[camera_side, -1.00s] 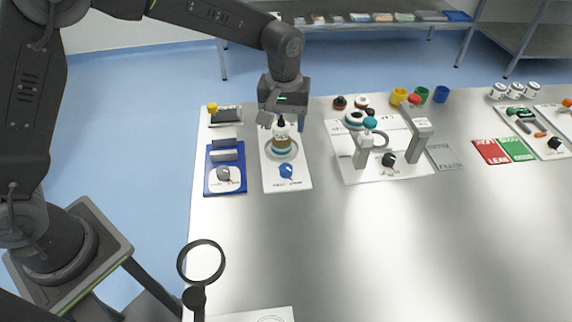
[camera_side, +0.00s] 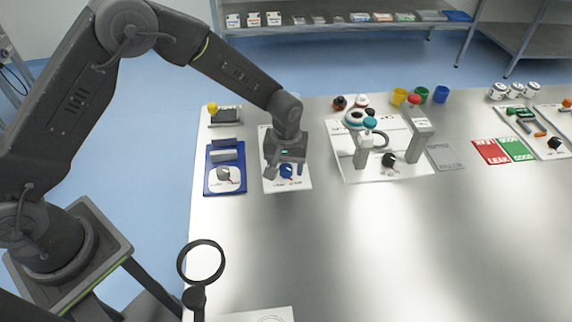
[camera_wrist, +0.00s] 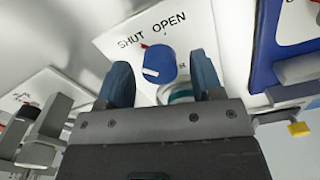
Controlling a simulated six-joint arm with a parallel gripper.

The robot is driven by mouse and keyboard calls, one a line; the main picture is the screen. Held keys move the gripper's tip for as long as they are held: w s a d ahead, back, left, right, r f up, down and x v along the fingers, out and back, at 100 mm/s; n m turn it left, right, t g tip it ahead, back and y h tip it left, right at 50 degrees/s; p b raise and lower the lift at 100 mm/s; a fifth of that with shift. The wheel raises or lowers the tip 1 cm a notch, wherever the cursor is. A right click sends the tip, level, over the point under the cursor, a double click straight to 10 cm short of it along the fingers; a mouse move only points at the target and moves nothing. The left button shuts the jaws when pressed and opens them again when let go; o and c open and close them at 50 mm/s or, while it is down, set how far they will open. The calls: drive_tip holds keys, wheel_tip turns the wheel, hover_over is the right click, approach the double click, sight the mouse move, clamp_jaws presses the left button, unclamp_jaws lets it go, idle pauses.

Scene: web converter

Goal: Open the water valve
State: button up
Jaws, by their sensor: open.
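The water valve is a round blue knob (camera_wrist: 160,62) with a white bar on it, on a white panel (camera_wrist: 112,42) marked SHUT and OPEN. In the side view the knob (camera_side: 287,170) shows between my fingers, near the panel's front end. My gripper (camera_side: 284,172) is open, pointing down over the knob. In the wrist view its two blue-grey fingers (camera_wrist: 163,72) stand on either side of the knob, apart from each other. I cannot tell whether they touch it. A white and teal round part (camera_wrist: 180,95) shows partly behind the gripper's palm.
A blue panel (camera_side: 226,180) with a grey knob lies close on the left. A white board with two grey posts (camera_side: 420,140) stands to the right. A magnifier ring (camera_side: 201,262) stands at the front. The metal table's front middle is clear.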

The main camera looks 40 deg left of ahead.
drive_tip(key=shift+f, duration=0.1)
drive_tip(key=c, duration=0.9)
drive_tip(key=shift+m, duration=0.3)
drive_tip(key=m, duration=0.3)
drive_tip(key=shift+m, duration=0.3)
drive_tip(key=m, duration=0.3)
drive_tip(key=shift+m, duration=0.3)
drive_tip(key=m, duration=0.4)
drive_tip(key=shift+m, duration=2.1)
